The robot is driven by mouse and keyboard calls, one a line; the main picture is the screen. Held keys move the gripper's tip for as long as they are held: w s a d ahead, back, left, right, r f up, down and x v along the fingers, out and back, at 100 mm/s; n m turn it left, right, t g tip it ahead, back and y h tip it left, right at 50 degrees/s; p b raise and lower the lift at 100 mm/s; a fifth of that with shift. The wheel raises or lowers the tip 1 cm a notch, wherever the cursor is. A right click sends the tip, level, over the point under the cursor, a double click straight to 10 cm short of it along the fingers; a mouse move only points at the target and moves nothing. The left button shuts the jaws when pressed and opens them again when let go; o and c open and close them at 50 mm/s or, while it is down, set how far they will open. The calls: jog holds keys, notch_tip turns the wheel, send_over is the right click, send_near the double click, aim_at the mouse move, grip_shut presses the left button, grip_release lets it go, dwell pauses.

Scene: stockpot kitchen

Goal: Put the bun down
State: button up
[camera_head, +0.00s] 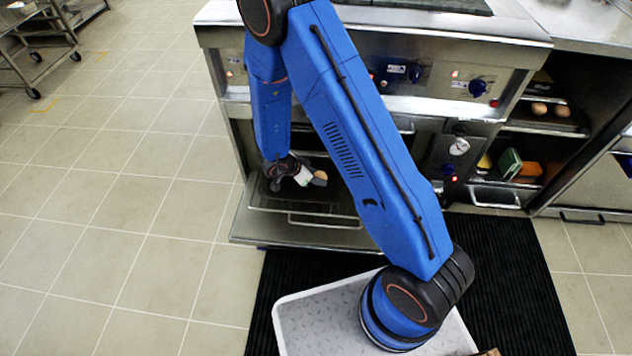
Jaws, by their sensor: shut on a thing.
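My gripper (311,179) is at the end of my blue arm, low in front of the stove and over the lowered oven door (262,226). It is shut on a small tan bun (319,175), of which only a little shows between the dark fingers. I cannot tell whether the bun touches the surface under it. My arm hides part of the oven opening.
Two brown rounded things (550,109) lie on a shelf at the right, above a green box (509,163) and an orange box (530,170). A wheeled metal cart (38,50) stands at the far left. The tiled floor on the left is clear.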

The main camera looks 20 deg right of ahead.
jog(key=shift+f, duration=1.6)
jog(key=o, duration=1)
jog(key=shift+f, duration=0.15)
jog(key=v, duration=1.2)
